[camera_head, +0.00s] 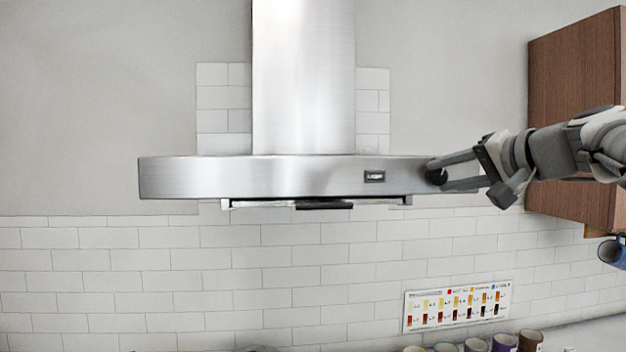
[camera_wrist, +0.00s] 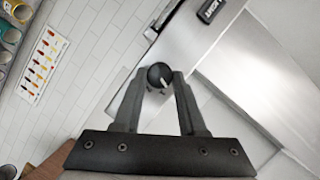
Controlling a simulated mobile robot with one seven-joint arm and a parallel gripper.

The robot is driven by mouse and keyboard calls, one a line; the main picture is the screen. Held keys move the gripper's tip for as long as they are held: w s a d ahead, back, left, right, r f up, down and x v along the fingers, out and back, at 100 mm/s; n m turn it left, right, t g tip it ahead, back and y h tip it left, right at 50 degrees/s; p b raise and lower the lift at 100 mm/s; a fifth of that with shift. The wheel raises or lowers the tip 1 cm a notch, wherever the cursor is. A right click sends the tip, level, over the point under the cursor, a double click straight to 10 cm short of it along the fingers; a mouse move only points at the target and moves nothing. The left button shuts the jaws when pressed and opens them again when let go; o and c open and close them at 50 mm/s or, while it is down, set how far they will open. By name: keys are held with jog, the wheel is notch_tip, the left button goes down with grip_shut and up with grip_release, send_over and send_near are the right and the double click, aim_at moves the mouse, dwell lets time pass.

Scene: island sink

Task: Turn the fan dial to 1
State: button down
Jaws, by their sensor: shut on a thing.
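The fan dial (camera_wrist: 160,76) is a small round black knob with a light pointer mark, on the front band of the steel range hood (camera_head: 260,178). In the head view the dial (camera_head: 436,175) sits near the right end of that band, partly hidden by my fingers. My gripper (camera_head: 440,174) reaches in from the right and is shut on the dial. In the wrist view my gripper (camera_wrist: 164,78) has one fingertip on each side of the dial. No numbers around the dial can be read.
A small light switch (camera_head: 374,176) is left of the dial on the hood band. A wooden cabinet (camera_head: 573,110) stands at the right, close to my arm. A colour chart (camera_head: 458,306) is on the tiled wall, with several mugs (camera_head: 503,342) below.

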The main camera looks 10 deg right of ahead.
jog(key=m+b, duration=0.1)
jog(key=m, duration=0.1)
jog(key=m+t+y+b, duration=0.1)
jog(key=m, duration=0.1)
jog(key=shift+f+y, duration=0.2)
jog(key=shift+y, duration=0.1)
dwell(0.5)
jog(key=shift+c, duration=2.4)
grip_release()
jog(key=shift+s+d, duration=0.1)
jog(key=b+v, duration=0.2)
jog(key=v, duration=1.5)
jog(key=shift+f, duration=0.1)
